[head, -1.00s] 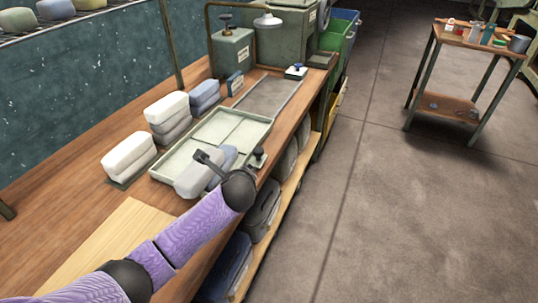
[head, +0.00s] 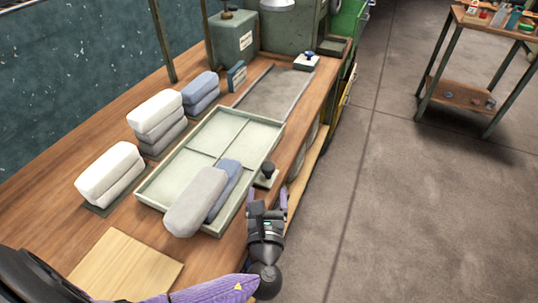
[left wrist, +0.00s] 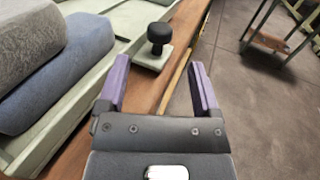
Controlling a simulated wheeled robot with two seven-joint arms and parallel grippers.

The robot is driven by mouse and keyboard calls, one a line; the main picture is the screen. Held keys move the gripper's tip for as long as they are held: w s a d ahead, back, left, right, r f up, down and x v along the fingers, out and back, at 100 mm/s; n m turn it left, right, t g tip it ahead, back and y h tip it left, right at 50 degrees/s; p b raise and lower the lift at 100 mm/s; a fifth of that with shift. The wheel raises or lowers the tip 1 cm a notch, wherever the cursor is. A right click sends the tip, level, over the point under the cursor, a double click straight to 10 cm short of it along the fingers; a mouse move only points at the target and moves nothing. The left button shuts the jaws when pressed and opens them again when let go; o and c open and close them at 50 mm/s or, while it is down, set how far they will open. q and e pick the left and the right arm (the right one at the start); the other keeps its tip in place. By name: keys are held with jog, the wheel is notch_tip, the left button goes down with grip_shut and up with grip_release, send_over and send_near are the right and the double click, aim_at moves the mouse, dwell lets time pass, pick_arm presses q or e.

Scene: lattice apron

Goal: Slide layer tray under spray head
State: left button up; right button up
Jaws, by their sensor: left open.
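The pale green divided tray (head: 232,130) lies on the wooden bench. A grey folded pad (head: 195,202) and a blue one (head: 226,187) lie in its near end. A black knob (head: 268,169) on a small bracket sits at the tray's right side; it also shows in the left wrist view (left wrist: 159,34). My left gripper (head: 268,194) is open and empty, just short of the knob, which lies ahead between its fingers (left wrist: 160,66). The white spray head (head: 277,4) is at the top, partly cut off, above the far end of the bench. My right gripper is not in view.
A bare grey strip (head: 274,95) lies on the bench beyond the tray. White and grey pads (head: 110,172) and more stacks (head: 156,118) stand left of the tray. A green tank (head: 232,38) is at the back. A pale board (head: 125,262) lies nearest.

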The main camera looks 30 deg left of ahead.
aim_at(268, 171)
pick_arm(q)
jog(key=b+x, duration=0.2)
jog(key=x, duration=0.6)
jog(key=shift+w, duration=0.1)
jog(key=shift+w+a, duration=0.15)
jog(key=shift+w, duration=0.1)
grip_shut()
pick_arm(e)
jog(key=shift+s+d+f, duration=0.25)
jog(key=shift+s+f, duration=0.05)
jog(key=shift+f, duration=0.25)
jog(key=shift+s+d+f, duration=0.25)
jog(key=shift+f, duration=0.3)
